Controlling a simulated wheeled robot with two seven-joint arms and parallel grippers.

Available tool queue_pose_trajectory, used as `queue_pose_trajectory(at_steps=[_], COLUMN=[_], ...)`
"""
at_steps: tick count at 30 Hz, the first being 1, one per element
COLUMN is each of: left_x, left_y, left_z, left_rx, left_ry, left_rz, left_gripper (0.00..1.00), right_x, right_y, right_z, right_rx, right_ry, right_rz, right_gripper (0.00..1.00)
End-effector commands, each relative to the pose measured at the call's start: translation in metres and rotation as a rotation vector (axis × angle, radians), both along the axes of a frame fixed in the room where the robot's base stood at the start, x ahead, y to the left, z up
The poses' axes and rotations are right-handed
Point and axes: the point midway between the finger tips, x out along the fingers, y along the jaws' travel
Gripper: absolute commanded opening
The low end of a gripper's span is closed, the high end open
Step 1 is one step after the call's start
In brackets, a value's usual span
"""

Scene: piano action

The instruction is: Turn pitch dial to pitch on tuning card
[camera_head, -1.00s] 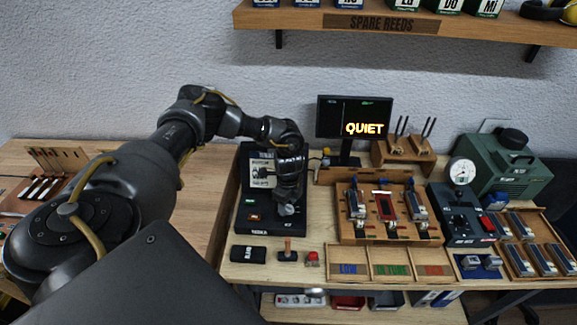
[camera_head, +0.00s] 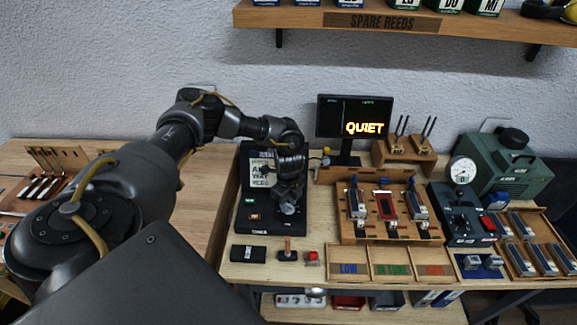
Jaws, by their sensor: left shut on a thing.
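The black tuner unit (camera_head: 257,222) stands on the bench just left of centre, with a light card (camera_head: 258,172) carrying dark print on its upright back. The card is partly hidden by my arm and its text is too small to read surely. My left gripper (camera_head: 287,205) points down at the right side of the tuner and is shut on the pale grey pitch dial (camera_head: 288,209). The dial is mostly hidden under the fingers, so its pointer does not show. My right gripper is not in view.
A monitor (camera_head: 354,117) behind reads "QUIET". A wooden jig (camera_head: 386,212) with reed blocks stands to the right, then a dark gauge box (camera_head: 462,215) and a green machine (camera_head: 507,165). Small items and compartment trays (camera_head: 391,263) line the front edge.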

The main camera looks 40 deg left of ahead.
Motion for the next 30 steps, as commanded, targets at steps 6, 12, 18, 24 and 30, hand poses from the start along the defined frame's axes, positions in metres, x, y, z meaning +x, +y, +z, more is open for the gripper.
queue_pose_trajectory(at_steps=[6,12,18,24,30], left_x=[0.001,0.001,0.002,0.003,0.003], left_y=[0.000,0.000,0.000,-0.001,-0.001], left_z=[-0.002,-0.002,-0.002,-0.002,-0.003], left_rx=[-0.002,-0.003,-0.001,-0.001,-0.001], left_ry=[-0.002,-0.003,-0.003,-0.006,-0.004], left_rz=[-0.188,-0.379,-0.570,-0.760,-0.950], left_gripper=[0.08,0.08,0.08,0.08,0.08], right_x=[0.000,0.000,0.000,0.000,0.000], right_y=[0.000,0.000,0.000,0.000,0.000], right_z=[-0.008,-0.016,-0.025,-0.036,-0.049], right_rx=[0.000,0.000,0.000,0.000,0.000], right_ry=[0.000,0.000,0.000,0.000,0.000], right_rz=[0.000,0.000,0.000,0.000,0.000], right_gripper=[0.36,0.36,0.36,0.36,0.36])
